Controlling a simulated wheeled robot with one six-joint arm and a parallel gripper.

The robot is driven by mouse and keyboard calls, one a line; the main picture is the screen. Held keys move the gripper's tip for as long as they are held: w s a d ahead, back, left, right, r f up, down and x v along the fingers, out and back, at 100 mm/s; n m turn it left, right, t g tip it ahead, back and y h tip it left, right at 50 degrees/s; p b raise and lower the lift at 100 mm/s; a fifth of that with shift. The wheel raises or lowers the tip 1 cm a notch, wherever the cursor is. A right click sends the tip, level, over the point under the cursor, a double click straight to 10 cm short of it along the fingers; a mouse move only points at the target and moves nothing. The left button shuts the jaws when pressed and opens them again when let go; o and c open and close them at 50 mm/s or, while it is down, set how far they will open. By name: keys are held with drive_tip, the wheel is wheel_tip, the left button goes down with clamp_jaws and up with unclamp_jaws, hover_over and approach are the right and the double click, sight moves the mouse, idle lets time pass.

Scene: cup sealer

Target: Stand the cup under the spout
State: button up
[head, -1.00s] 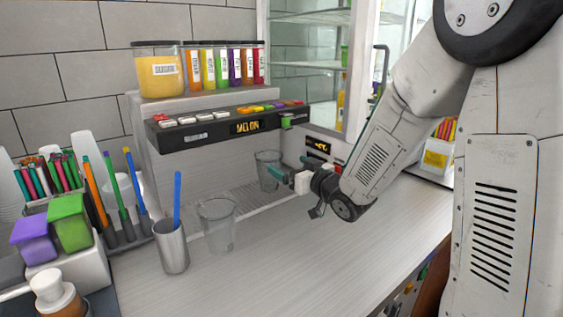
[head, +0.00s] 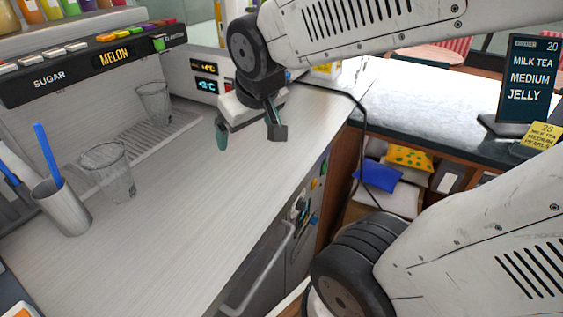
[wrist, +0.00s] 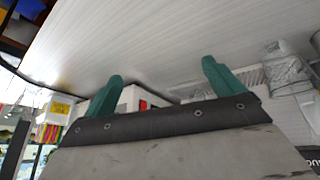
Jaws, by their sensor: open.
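A second clear cup (head: 108,170) stands upright on the counter in front of the tray. My gripper (head: 249,133) is open and empty, pointing down over the counter to the right of the tray, apart from both cups. In the wrist view its green fingers (wrist: 160,85) are spread with nothing between them. A clear cup (wrist: 285,70) shows there at the right; I cannot tell which one.
A metal tumbler (head: 62,208) holding a blue stick stands left of the nearer cup. The dispenser (head: 100,63) reads MELON.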

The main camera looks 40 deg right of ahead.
drive_tip(key=s+a+g+y, duration=0.1)
drive_tip(key=s+a+g, duration=0.2)
drive_tip(key=s, duration=1)
drive_tip(key=shift+s+r+g, duration=0.15)
drive_tip(key=shift+r+g, duration=0.1)
drive_tip(key=shift+g, duration=0.35)
